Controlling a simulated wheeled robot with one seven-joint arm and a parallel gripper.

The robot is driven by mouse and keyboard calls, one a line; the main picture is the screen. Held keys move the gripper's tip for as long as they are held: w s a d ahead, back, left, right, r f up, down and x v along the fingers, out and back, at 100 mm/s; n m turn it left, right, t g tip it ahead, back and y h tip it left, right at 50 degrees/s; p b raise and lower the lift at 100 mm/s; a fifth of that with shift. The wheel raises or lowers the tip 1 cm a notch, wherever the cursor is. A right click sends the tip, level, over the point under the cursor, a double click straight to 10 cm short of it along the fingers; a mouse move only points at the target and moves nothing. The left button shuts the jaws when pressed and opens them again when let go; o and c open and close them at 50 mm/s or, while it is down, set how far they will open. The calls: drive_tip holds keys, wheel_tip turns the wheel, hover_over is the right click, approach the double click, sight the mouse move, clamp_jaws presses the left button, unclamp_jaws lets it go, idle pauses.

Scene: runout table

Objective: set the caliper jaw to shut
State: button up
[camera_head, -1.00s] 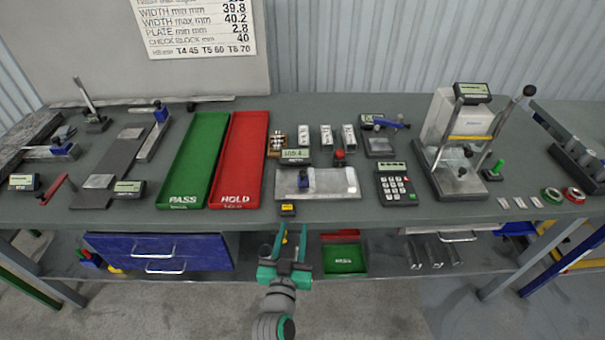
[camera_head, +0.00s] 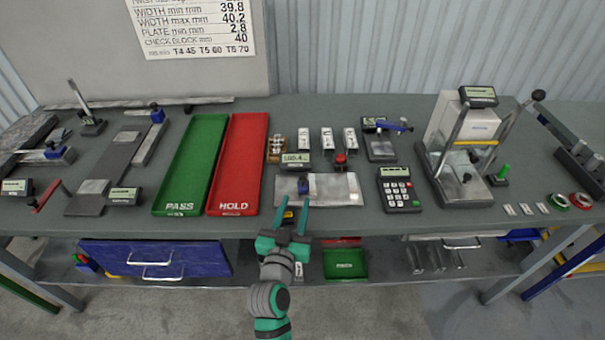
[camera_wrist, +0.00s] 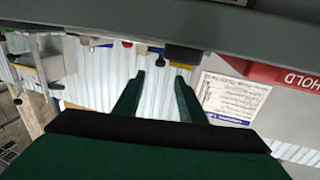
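A metal plate (camera_head: 335,187) lies at the middle front of the table, with a blue block (camera_head: 305,186) on it and a grey digital display (camera_head: 295,160) behind. This looks like the caliper; its jaw gap is too small to make out, and the display digits are hard to read. A small yellow-and-black piece (camera_head: 288,215) sits at the table's front edge below it, partly hidden by my gripper. My gripper (camera_head: 295,207) is open and empty, just in front of the edge near this piece. Its two spread fingers (camera_wrist: 160,82) also show in the wrist view, with nothing between them.
Green PASS (camera_head: 180,209) and red HOLD (camera_head: 232,209) trays lie left of the plate. A calculator-like keypad (camera_head: 398,190) and a lever press (camera_head: 465,150) stand to the right. Other blue-topped gauges (camera_head: 55,152) are at the left. The table edge is close to my gripper.

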sight(302, 181)
drive_tip(key=x, duration=1.1)
drive_tip(key=shift+r, duration=0.1)
clamp_jaws()
